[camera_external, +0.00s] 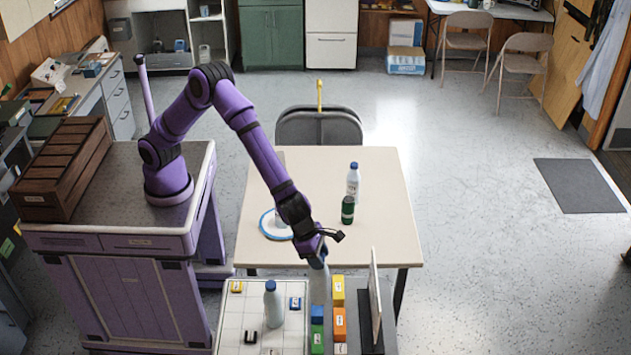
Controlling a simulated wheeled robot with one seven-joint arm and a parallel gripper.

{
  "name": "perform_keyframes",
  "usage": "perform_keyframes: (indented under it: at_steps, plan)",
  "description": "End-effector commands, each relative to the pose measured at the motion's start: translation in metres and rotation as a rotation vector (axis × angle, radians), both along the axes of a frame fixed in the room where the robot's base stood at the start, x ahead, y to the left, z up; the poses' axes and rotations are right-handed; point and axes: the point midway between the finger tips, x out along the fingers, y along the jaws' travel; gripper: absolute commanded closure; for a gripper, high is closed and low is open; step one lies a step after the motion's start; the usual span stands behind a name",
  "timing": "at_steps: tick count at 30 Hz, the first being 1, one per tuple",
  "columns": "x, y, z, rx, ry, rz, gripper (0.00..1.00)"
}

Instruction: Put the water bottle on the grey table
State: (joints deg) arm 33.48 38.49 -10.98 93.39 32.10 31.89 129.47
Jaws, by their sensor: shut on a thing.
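My gripper (318,261) is at the near edge of the beige table, pointing down over the near surface. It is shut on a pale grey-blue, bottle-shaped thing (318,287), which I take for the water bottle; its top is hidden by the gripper. The bottle is upright beside the colored blocks; I cannot tell whether its base touches the surface. The near pale grey table (237,325) has a grid on its left part and is cut off by the frame. A similar blue-grey bottle (272,304) stands on that grid.
Yellow (338,290) and orange (340,323) blocks and an upright panel (375,297) are right of my gripper.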

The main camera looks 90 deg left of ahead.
Motion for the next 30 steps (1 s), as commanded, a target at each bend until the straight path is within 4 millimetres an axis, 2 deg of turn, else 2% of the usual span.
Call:
perform_keyframes:
  at_steps: [3, 13, 26, 30]
  plan:
    - [-0.018, -0.026, 0.001, -0.001, -0.001, -0.049, 1.00]
    - [-0.056, -0.074, 0.001, -0.004, -0.001, -0.143, 1.00]
    - [-0.081, -0.100, 0.001, -0.004, -0.001, -0.201, 1.00]
    - [-0.081, -0.101, -0.010, -0.004, 0.000, -0.201, 1.00]
